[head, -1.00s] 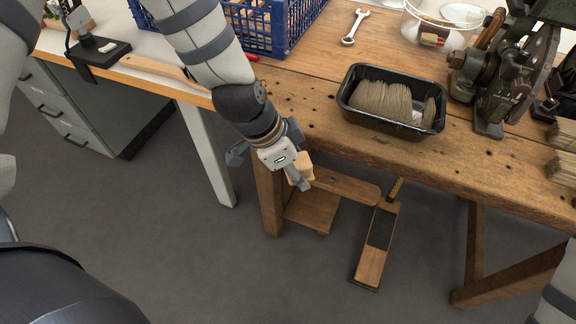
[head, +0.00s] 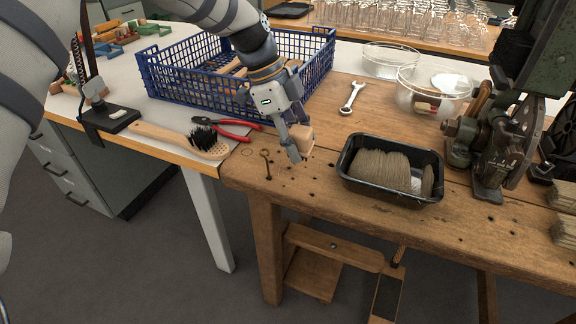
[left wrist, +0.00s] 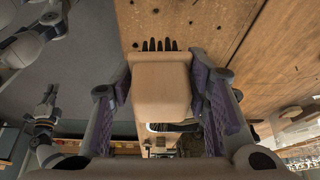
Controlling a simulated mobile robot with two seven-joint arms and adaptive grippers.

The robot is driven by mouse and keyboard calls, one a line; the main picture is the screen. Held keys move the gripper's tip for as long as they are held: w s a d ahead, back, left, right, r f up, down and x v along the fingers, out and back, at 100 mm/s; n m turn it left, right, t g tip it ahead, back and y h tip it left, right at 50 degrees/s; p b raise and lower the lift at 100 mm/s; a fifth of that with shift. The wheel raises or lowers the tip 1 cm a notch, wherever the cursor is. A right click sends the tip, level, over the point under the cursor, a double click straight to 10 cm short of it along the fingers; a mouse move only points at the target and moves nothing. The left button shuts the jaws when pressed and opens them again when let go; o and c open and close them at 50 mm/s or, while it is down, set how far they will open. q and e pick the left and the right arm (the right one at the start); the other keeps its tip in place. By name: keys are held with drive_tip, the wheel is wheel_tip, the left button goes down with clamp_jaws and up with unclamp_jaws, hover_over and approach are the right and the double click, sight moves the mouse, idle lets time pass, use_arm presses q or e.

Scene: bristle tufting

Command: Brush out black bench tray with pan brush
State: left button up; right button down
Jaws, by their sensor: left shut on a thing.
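The black bench tray (head: 350,180) sits on the wooden bench, holding tan bristle bundles and a pale patch of its floor. My left gripper (head: 297,145) is left of the tray, over the bench's front left corner, apart from the tray. It is shut on a pale wooden block, the pan brush (head: 302,138). In the left wrist view the brush (left wrist: 160,88) sits between the fingers, with dark bristles at its far end. My right gripper (left wrist: 48,96) shows small at the left of the left wrist view; its jaws are too small to read.
A blue crate (head: 185,103) stands behind the left gripper. Red-handled pliers (head: 232,132) and another wooden brush with black bristles (head: 207,143) lie left. A wrench (head: 351,97) and glass bowls (head: 432,92) are behind the tray. A green machine (head: 490,150) stands close on its right.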

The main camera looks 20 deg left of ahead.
use_arm(q)
wheel_tip(320, 180, up, 3)
hover_over(367, 180)
drive_tip(key=shift+s+r+m, duration=0.1)
drive_tip(key=shift+r+m, duration=0.05)
drive_tip(key=shift+m, duration=0.25)
drive_tip(key=shift+f, duration=3.9)
